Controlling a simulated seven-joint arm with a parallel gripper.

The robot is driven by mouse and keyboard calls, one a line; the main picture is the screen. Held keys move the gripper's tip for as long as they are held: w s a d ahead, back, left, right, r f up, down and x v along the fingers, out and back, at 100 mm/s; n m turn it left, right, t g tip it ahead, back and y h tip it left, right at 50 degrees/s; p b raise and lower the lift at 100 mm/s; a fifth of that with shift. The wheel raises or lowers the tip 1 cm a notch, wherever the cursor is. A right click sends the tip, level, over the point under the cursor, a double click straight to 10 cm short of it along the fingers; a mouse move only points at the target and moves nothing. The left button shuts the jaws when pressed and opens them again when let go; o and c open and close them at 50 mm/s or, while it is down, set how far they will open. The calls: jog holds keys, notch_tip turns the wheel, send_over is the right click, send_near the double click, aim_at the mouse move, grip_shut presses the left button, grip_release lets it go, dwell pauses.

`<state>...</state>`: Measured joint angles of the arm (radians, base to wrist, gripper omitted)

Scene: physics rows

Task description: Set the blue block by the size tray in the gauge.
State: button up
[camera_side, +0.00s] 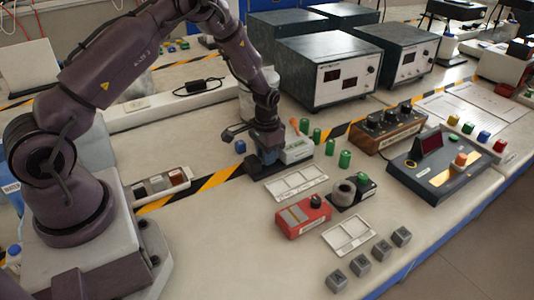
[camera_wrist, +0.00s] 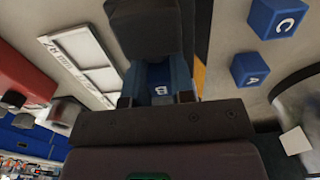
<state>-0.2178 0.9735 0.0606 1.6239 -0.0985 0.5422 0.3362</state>
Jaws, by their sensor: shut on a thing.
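In the wrist view my gripper (camera_wrist: 158,92) is shut on a blue block (camera_wrist: 160,72) marked B, held between its blue fingers. In the side view my gripper (camera_side: 267,158) is low at the dark base of the gauge (camera_side: 295,150), a small unit with a pale display. I cannot tell whether the block touches the base. The size tray seems to be the white tray with several compartments (camera_side: 296,187), in front of the gauge; it also shows in the wrist view (camera_wrist: 84,52). Loose blue blocks marked C (camera_wrist: 277,17) and A (camera_wrist: 250,67) lie apart from my gripper.
Several green cylinders (camera_side: 345,158) stand right of the gauge. A red box (camera_side: 302,216), a black device with a grey ring (camera_side: 346,192) and a smaller white tray (camera_side: 348,234) are nearer the front. Striped tape (camera_side: 215,180) crosses the table.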

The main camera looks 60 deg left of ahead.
jog(key=shift+s+f, duration=0.15)
jog(key=shift+s, duration=0.15)
jog(key=o, duration=1.3)
jog(key=shift+w, duration=0.15)
jog(key=shift+w+r, duration=0.1)
jog(key=shift+r, duration=4.05)
